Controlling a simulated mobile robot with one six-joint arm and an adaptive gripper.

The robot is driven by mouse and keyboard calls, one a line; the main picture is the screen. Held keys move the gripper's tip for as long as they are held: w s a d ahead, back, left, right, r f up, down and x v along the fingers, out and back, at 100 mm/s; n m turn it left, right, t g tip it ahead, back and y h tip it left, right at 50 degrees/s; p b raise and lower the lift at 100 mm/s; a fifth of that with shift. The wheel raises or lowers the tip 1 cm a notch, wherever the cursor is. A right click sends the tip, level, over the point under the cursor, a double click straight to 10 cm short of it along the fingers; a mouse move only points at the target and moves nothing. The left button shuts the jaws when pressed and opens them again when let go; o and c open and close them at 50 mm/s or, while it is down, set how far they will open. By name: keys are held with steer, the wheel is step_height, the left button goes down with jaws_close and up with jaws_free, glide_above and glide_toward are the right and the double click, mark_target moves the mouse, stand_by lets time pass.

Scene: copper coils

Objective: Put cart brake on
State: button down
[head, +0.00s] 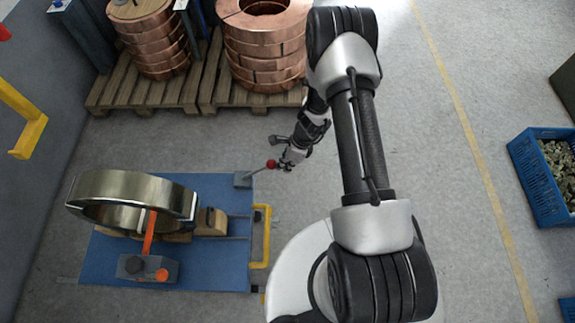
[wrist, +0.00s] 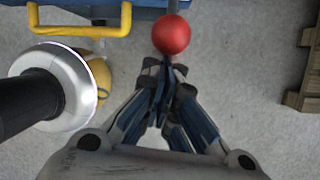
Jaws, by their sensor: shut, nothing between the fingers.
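The blue cart (head: 205,184) stands on the floor at the lower left in the head view. Its brake lever (head: 256,171) rises from a small grey block (head: 243,180) at the cart's far right corner. The lever slants up to the right and ends in a red ball knob (head: 271,164). The knob is also large at the top of the wrist view (wrist: 171,34). My gripper (head: 284,164) is shut and empty, just right of the knob in the head view. In the wrist view its fingertips (wrist: 165,66) are right below the knob; I cannot tell whether they touch it.
A metal coil (head: 100,188) stands on the cart, with an orange arm (head: 149,233) against it. A yellow handle (head: 262,237) sticks out at the cart's right side. Copper coils (head: 265,45) on wooden pallets (head: 145,98) stand behind. A blue crate (head: 540,190) stands far right.

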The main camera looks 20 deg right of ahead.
mark_target(269, 164)
steer(key=a+r+p, duration=0.1)
steer(key=w+a+r+p, duration=0.1)
steer(key=a+r, duration=0.1)
steer(key=a+r+p, duration=0.1)
steer(key=a+r, duration=0.1)
steer(key=shift+w+a+r, duration=0.1)
steer(key=shift+w+r, duration=0.1)
steer(key=shift+w, duration=0.15)
steer(key=w+a+r+p, duration=0.2)
steer(key=a+p, duration=0.1)
steer(key=a, duration=0.5)
steer(key=shift+w+r, duration=0.3)
steer(key=shift+a, duration=0.1)
steer(key=shift+s, duration=0.1)
